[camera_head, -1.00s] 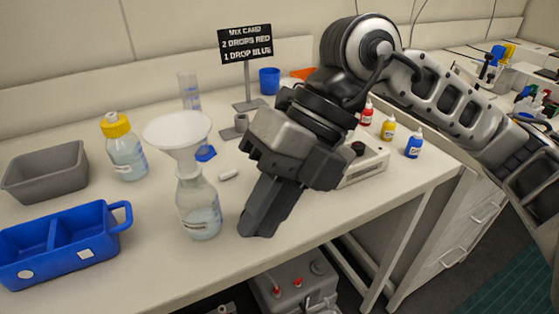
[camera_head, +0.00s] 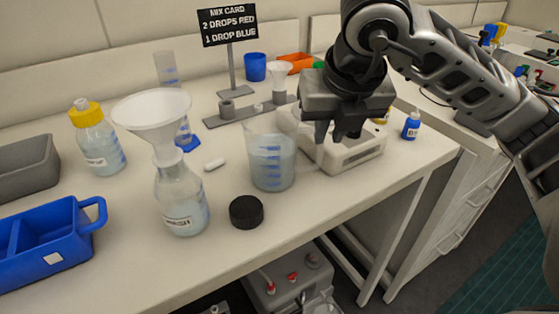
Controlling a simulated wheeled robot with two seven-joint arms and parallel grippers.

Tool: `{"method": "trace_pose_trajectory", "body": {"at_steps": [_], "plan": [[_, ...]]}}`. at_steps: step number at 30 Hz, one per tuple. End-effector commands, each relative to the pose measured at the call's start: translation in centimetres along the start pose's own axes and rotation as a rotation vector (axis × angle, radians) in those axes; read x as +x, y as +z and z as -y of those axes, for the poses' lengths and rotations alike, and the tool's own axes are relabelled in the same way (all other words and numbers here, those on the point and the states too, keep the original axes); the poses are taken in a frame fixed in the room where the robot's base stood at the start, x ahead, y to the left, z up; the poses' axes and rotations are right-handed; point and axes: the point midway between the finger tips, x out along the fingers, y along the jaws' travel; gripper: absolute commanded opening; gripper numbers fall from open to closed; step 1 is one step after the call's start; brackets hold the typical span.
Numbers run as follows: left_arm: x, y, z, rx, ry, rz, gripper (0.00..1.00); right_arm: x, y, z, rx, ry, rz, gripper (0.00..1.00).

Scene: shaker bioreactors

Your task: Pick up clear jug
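The clear jug (camera_head: 271,162) stands upright on the white bench in the middle of the view, with pale liquid and blue markings. Its transparent handle is on its right side, near the white device. My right gripper (camera_head: 337,136) points down just right of the jug, by the handle. Its fingers look parted, with a gap between them. I cannot tell whether they touch the handle. The jug still stands on the bench. My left gripper is not in view.
A bottle with a white funnel (camera_head: 152,120) stands left of the jug. A black cap (camera_head: 246,212) lies in front. A white device (camera_head: 350,152) is behind right, and a stand with a small funnel (camera_head: 280,76) is behind. A blue bottle (camera_head: 411,126) stands farther right.

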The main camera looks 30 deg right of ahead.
Motion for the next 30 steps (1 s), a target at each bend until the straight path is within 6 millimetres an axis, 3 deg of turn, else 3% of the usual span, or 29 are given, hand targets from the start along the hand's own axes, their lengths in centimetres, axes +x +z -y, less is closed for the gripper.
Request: {"method": "trace_pose_trajectory", "body": {"at_steps": [5,15,23,24,25,30], "plan": [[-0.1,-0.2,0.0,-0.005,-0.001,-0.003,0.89,1.1,0.0,0.0,-0.001,-0.002,-0.002,0.16],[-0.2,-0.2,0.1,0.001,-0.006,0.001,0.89,5.5,0.2,-0.1,-0.002,0.0,-0.002,0.16],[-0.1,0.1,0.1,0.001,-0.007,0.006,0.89,5.8,0.2,-0.1,-0.002,0.001,0.0,0.16],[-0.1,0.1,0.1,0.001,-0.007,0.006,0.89,5.8,0.2,-0.1,-0.002,0.001,0.0,0.05],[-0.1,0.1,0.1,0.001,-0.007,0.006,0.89,5.7,0.2,-0.1,-0.002,0.001,0.0,0.0],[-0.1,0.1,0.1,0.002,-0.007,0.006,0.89,5.6,0.3,-0.2,-0.001,0.003,0.004,0.0]]}}
